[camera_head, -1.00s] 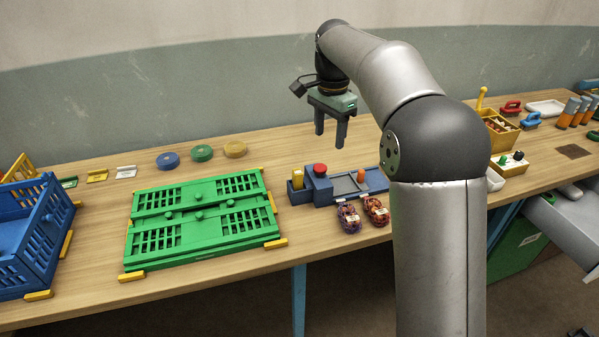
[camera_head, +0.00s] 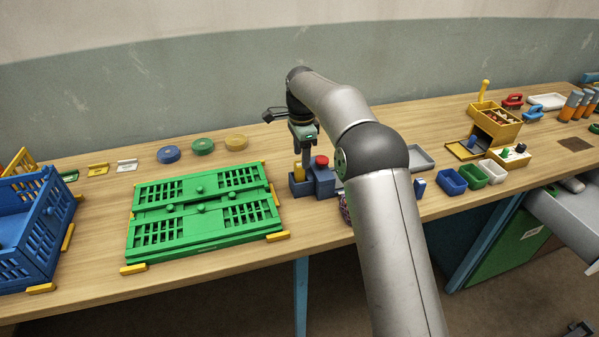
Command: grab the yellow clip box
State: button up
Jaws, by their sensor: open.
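A small upright yellow block (camera_head: 298,173) stands in the blue holder (camera_head: 301,189) at the left end of a blue station with a red button (camera_head: 321,161). A larger yellow box (camera_head: 499,130) with small mixed pieces in it stands at the right of the table. I cannot tell for certain which of these is the clip box. My gripper (camera_head: 305,158) points down, open, close by the small yellow block and left of the red button. The fingers overlap in this view, and I cannot tell whether they touch the block. My arm hides much of the station.
A green slatted panel (camera_head: 200,235) lies left of the station, with a blue crate (camera_head: 30,225) beyond it. Blue, green and yellow rings (camera_head: 203,146) lie behind. Small blue (camera_head: 452,181), green (camera_head: 474,175) and white (camera_head: 494,171) bins stand right of my arm.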

aim_at(299, 163)
jog(key=shift+w+a+f+p, duration=0.15)
jog(key=shift+f+p, duration=0.25)
jog(key=shift+f, duration=1.2)
jog(key=shift+w+a+f+p, duration=0.15)
jog(key=shift+f+p, duration=0.25)
jog(key=shift+f, duration=1.15)
jog(key=c, duration=1.1)
